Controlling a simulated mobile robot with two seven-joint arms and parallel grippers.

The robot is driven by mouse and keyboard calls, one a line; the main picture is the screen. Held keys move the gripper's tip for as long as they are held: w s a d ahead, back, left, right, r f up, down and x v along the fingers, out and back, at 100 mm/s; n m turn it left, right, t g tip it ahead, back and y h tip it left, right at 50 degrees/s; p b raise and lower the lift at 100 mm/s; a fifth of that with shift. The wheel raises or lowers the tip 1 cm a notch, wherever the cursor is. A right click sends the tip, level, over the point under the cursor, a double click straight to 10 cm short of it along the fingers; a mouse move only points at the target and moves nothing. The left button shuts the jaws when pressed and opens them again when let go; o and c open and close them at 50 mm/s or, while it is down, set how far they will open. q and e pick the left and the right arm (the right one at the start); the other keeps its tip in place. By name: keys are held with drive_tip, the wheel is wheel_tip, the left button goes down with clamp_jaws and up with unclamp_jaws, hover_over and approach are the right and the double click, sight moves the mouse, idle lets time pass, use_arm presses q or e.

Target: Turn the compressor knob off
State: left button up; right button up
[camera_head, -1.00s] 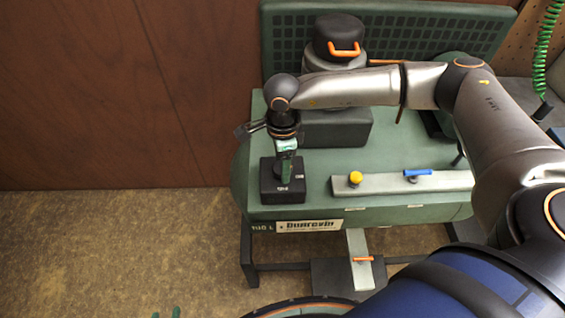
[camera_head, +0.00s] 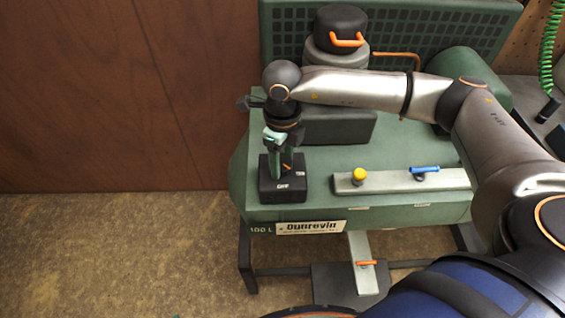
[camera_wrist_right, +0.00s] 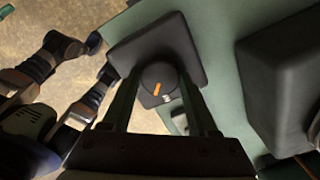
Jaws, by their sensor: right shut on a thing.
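The compressor knob is round and dark with an orange pointer mark; it shows in the right wrist view (camera_wrist_right: 158,78). It sits on a black switch box (camera_head: 284,190) at the left end of the green compressor (camera_head: 400,206). The box bears an OFF label at its front and another label at its right. My right gripper (camera_head: 279,165) points down from above, its green fingers shut on the knob's two sides. In the head view the fingers partly hide the knob, and the orange mark shows beside them.
A bar with a yellow knob (camera_head: 359,175) and a blue lever (camera_head: 425,171) lies right of the switch box. A dark block (camera_head: 340,126) and a black-capped cylinder (camera_head: 340,30) stand behind. A wooden wall (camera_head: 90,90) is at left.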

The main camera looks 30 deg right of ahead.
sight(283, 163)
drive_tip(key=m+b, duration=0.1)
drive_tip(key=m, duration=0.3)
drive_tip(key=shift+m, duration=0.3)
drive_tip(key=shift+m+b, duration=0.75)
drive_tip(key=shift+m, duration=1.45)
drive_tip(key=o, duration=1.4)
drive_tip(key=shift+c, duration=0.2)
wheel_tip(283, 163, up, 13)
drive_tip(key=shift+f, duration=0.2)
